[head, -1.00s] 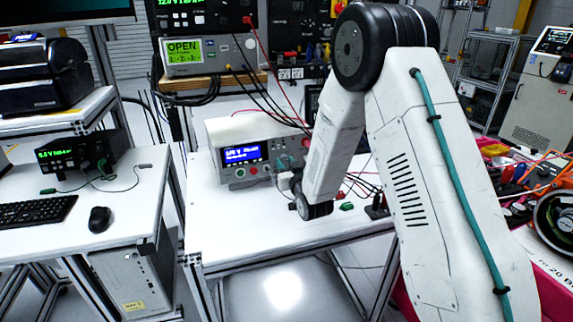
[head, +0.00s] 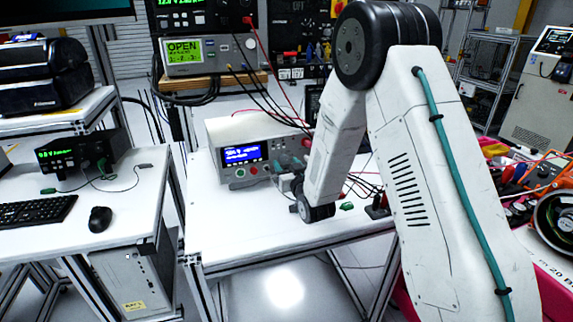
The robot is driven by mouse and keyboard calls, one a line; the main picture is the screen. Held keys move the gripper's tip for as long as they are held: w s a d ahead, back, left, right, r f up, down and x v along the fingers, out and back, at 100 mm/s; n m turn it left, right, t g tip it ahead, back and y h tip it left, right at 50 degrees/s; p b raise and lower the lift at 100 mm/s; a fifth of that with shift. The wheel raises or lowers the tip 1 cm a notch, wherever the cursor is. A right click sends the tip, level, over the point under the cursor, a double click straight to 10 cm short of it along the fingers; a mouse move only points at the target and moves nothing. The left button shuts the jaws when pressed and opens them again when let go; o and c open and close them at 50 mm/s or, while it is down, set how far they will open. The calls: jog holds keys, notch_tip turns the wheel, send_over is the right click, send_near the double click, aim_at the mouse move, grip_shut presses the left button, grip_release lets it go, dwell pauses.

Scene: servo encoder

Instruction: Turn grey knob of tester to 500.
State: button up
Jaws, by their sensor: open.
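The tester (head: 222,131) is a pale box on the white table in the middle of the head view. Its front has a lit blue display (head: 242,155), whose small text I cannot read surely. Red and green buttons and sockets sit on the front. My gripper (head: 287,182) is at the lower right of the tester's front, small and partly hidden by my wrist. It is open. The grey knob cannot be made out clearly; my gripper and wrist cover that part of the panel. I cannot tell whether the fingers touch the knob.
Red and black leads run to the tester's right side. A green clip (head: 346,206) lies on the table at right. The front left of the white table (head: 225,228) is clear. A meter reading OPEN (head: 184,50) stands on a shelf behind; a mouse (head: 100,219) lies on the left desk.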

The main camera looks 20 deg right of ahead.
jog(key=s, duration=0.6)
jog(key=shift+s+d, duration=0.25)
jog(key=shift+s, duration=0.15)
jog(key=s+d+r+g+h, duration=0.1)
jog(key=s+d+r+g, duration=0.1)
jog(key=s+r+g, duration=0.8)
jog(key=s+g, duration=0.1)
jog(key=s, duration=0.8)
jog(key=s+r+g, duration=0.3)
jog(key=s, duration=0.8)
jog(key=s+r+g, duration=0.2)
jog(key=s+g, duration=0.1)
jog(key=s, duration=0.8)
jog(key=shift+d+r, duration=0.2)
jog(key=shift+r, duration=0.15)
jog(key=shift+w, duration=0.1)
